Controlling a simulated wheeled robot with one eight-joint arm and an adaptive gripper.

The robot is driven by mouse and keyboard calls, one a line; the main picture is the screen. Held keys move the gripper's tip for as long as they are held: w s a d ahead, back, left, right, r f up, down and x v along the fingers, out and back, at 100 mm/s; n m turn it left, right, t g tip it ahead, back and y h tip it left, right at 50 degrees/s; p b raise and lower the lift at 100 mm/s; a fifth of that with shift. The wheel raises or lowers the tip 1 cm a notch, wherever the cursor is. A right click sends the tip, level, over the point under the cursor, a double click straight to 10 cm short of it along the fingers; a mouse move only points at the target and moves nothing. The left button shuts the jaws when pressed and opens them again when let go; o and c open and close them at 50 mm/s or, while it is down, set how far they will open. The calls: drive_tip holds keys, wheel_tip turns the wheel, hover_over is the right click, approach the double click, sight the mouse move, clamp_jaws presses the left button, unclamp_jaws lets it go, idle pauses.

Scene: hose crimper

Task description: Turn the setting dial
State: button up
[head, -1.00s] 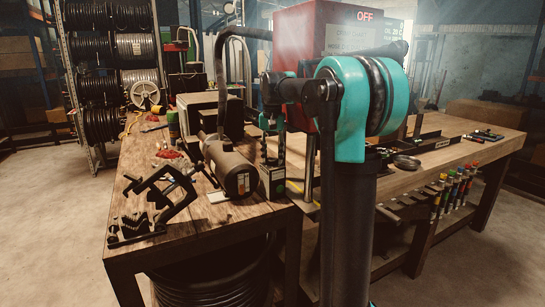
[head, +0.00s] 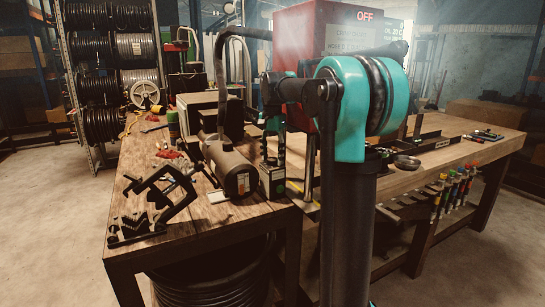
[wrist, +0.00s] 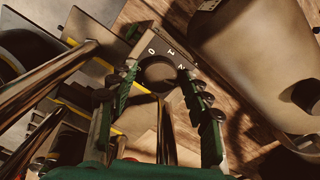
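The setting dial (wrist: 158,74) is a dark round knob on a dark panel (wrist: 139,47) marked with 0, 1 and 2 in the wrist view. My gripper (wrist: 157,72) is over it, with its green-backed fingers apart, one on each side of the knob. A gap seems to show at each side, but I cannot tell whether either finger touches it. In the head view my gripper (head: 272,158) points down just above the small control box (head: 273,183). The dial itself is hidden there by the gripper.
A brown motor-like cylinder (head: 231,167) stands close left of the control box; its rounded body (wrist: 255,55) also shows in the wrist view. The red crimper (head: 300,40) rises behind. A black clamp (head: 165,195) lies at the bench's front left. Metal rods (wrist: 45,80) pass beside my gripper.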

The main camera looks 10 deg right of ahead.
sight(273, 158)
drive_tip(key=shift+r, duration=0.1)
wheel_tip(273, 158, up, 12)
drive_tip(key=shift+f, duration=0.1)
idle(0.6)
